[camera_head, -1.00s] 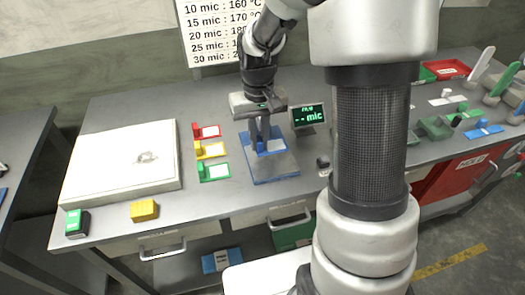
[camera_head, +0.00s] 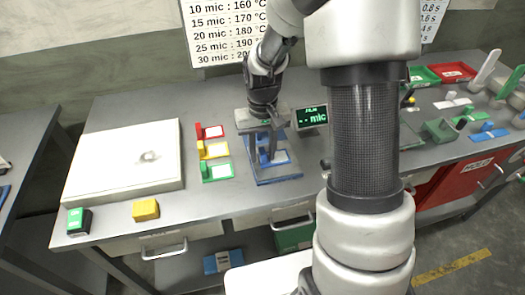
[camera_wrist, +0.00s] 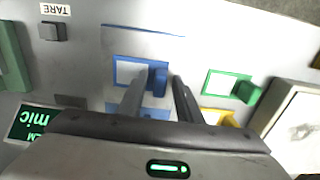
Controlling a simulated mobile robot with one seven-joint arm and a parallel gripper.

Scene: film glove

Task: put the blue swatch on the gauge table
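The blue swatch (camera_head: 281,156), a blue card with a white label and an upright blue tab, lies flat on the gauge table (camera_head: 280,176), a grey plate with blue edging beside the green "mic" display. In the wrist view, the swatch (camera_wrist: 128,72) shows its tab between my fingertips. My gripper (camera_head: 262,162) is over the swatch, pointing down, with its fingers apart on either side of the tab. In the wrist view, my gripper (camera_wrist: 160,84) shows a gap between each finger and the tab. The fingers partly hide the swatch in the head view.
Red (camera_head: 210,131), yellow (camera_head: 213,149) and green (camera_head: 216,170) swatches lie just left of the gauge table. The display (camera_head: 311,116) stands close on its right. A large white slab (camera_head: 120,165) and a yellow block (camera_head: 145,210) are farther left.

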